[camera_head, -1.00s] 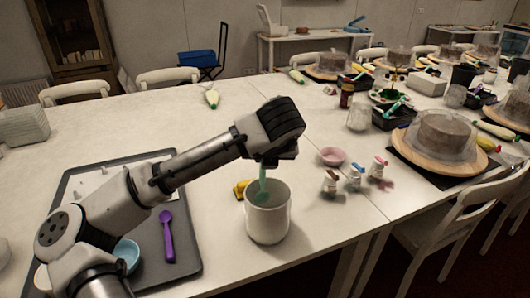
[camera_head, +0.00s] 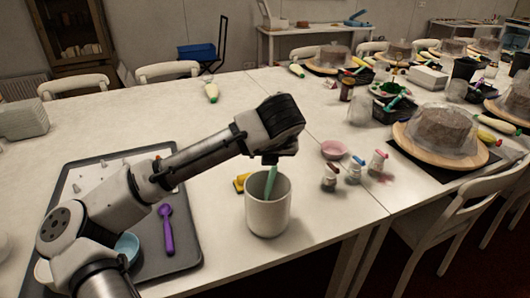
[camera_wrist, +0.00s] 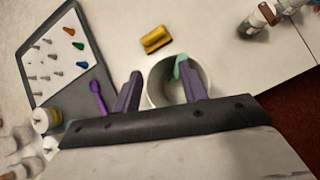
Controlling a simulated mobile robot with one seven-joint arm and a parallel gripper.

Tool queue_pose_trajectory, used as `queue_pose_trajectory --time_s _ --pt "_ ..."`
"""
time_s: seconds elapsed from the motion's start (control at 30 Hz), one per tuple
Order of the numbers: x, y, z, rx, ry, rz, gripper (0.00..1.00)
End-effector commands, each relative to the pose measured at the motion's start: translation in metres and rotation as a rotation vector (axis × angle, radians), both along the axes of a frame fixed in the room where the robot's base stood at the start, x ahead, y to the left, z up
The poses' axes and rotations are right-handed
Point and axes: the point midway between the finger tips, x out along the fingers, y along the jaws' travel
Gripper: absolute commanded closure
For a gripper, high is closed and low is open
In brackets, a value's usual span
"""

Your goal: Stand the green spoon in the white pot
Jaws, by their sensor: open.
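The white pot (camera_head: 268,214) stands upright on the table below my gripper (camera_head: 271,158). The green spoon (camera_head: 271,180) is in the pot's mouth, tilted, with its upper part rising above the rim towards my gripper; its lower end is hidden inside. In the wrist view my gripper (camera_wrist: 160,72) is open, its two purple fingers spread. The pot (camera_wrist: 158,92) lies beyond and partly behind the right finger. The spoon (camera_wrist: 180,68) shows beside that finger's tip; whether they touch is unclear.
A yellow block (camera_head: 240,182) lies just left of the pot. A grey tray (camera_head: 185,258) with a purple spoon (camera_head: 167,230) is further left. Small bottles (camera_head: 354,172) and a pink bowl (camera_head: 334,150) stand to the right. The table's front edge is close to the pot.

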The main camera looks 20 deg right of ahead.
Motion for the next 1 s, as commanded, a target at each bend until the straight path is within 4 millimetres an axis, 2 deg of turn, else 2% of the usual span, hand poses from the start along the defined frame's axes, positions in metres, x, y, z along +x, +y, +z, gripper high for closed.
queue_pose_trajectory --time_s 0.17,0.5,0.63,0.8,1.0 --pt "-0.011 0.001 0.014 -0.001 -0.004 -0.003 0.57" --pt "-0.059 0.009 0.073 -0.001 -0.005 -0.002 0.57" --pt "-0.073 0.011 0.09 -0.001 -0.004 -0.002 0.57" --pt "-0.084 0.013 0.104 -0.001 -0.002 -0.001 0.57" --pt "-0.086 0.014 0.106 0.001 0.0 -0.001 0.57"
